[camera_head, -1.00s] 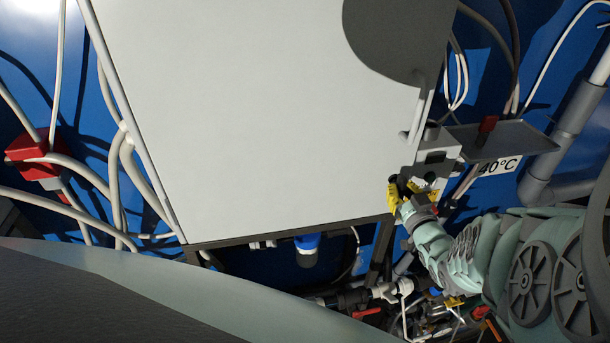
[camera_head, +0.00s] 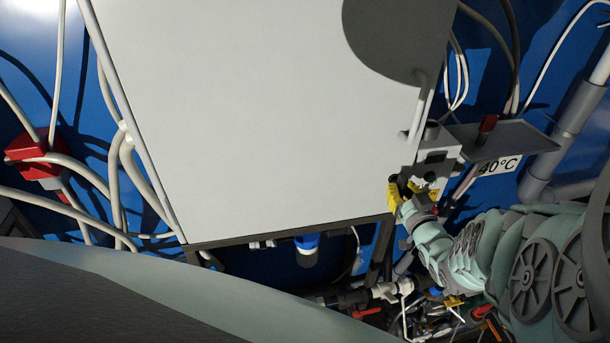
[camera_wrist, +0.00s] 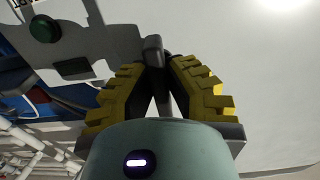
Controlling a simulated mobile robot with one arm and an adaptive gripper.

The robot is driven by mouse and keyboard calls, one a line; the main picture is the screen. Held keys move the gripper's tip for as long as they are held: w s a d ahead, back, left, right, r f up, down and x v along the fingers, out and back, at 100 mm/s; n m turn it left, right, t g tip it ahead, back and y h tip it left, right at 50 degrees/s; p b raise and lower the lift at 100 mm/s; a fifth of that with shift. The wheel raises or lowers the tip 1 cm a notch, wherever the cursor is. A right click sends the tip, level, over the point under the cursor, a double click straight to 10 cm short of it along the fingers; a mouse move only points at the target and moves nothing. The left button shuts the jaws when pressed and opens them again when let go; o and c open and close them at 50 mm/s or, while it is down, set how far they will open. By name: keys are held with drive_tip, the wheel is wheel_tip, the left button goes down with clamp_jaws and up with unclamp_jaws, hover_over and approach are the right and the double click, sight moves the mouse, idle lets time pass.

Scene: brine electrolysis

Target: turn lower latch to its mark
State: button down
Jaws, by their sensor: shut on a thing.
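In the wrist view, a small dark grey latch handle (camera_wrist: 153,50) stands out at the edge of the pale panel. The yellow-padded fingers of my gripper (camera_wrist: 156,68) converge on it and are shut on it. Their tips hide its lower part. In the head view, my gripper (camera_head: 399,187) is at the lower right edge of the large white panel, beside a grey box. The latch is too small and covered to tell its angle there, and I cannot make out a mark.
The large white panel (camera_head: 250,110) fills the middle. The grey box (camera_head: 437,150) and a shelf (camera_head: 515,141) with a red knob (camera_head: 487,124) are close to my gripper. A green button (camera_wrist: 43,28) shows on the box in the wrist view. Pipes and valves crowd below.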

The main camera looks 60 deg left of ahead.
idle(0.8)
drive_tip(key=c, duration=1)
unclamp_jaws()
drive_tip(key=shift+s+d+f, duration=0.15)
drive_tip(key=shift+s+d, duration=0.1)
drive_tip(key=shift+d, duration=0.4)
drive_tip(key=shift+s+d, duration=0.15)
drive_tip(key=shift+d, duration=0.35)
drive_tip(key=shift+v, duration=2.55)
